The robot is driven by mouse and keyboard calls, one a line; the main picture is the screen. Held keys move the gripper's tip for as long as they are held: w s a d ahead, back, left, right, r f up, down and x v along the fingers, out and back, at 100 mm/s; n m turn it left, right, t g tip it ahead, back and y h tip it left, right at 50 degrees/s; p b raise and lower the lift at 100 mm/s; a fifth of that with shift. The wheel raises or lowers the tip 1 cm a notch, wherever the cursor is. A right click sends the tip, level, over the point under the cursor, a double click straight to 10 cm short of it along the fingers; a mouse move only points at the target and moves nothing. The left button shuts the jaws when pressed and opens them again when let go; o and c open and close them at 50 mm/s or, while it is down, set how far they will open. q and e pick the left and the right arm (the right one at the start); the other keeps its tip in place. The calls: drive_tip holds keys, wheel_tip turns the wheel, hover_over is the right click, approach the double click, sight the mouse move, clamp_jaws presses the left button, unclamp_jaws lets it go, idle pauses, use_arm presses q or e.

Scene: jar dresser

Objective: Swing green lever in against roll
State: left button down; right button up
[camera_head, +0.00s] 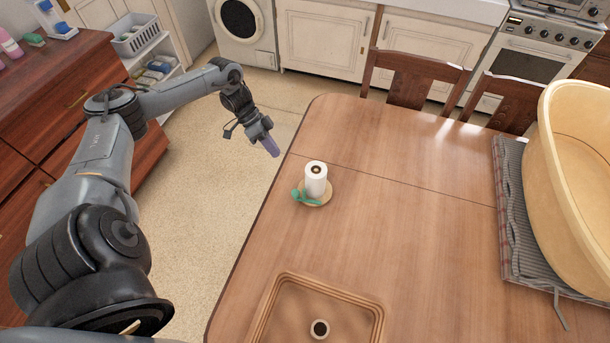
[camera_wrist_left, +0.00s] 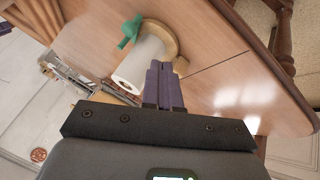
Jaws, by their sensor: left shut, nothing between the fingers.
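A white paper roll (camera_head: 316,178) stands upright on a round wooden base (camera_head: 325,199) near the table's left edge. The green lever (camera_head: 306,197) is at the front left of the roll, low by the base; I cannot tell whether it touches the roll. In the left wrist view the roll (camera_wrist_left: 138,66), the lever (camera_wrist_left: 131,32) and the base (camera_wrist_left: 165,40) show beyond my fingers. My left gripper (camera_head: 272,148) is shut and empty, off the table's left edge, to the left of and behind the roll. It also shows in the left wrist view (camera_wrist_left: 164,72). My right gripper is in neither view.
A wooden tray (camera_head: 260,325) with a small dark round thing (camera_head: 320,328) lies at the front of the table. A large tan tub (camera_head: 565,150) stands on a striped cloth (camera_head: 510,205) at the right. Chairs (camera_head: 415,80) line the far edge. The table right of the roll is clear.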

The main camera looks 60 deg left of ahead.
use_arm(q)
drive_tip(key=shift+n, duration=0.5)
drive_tip(key=x, duration=0.6)
drive_tip(key=b+x, duration=0.1)
drive_tip(key=x, duration=0.2)
drive_tip(key=shift+s+d+f, duration=0.1)
drive_tip(key=shift+s+f, duration=0.15)
drive_tip(key=shift+s+d+r+p, duration=0.1)
drive_tip(key=shift+s+d+p, duration=0.15)
drive_tip(key=shift+d, duration=0.2)
drive_tip(key=shift+s+d+r+p, duration=0.1)
drive_tip(key=shift+s+d+p, duration=0.05)
drive_tip(key=shift+d+p, duration=0.25)
drive_tip(key=shift+s+d+f, duration=0.15)
drive_tip(key=shift+s+d, duration=0.05)
drive_tip(key=shift+d, duration=0.7)
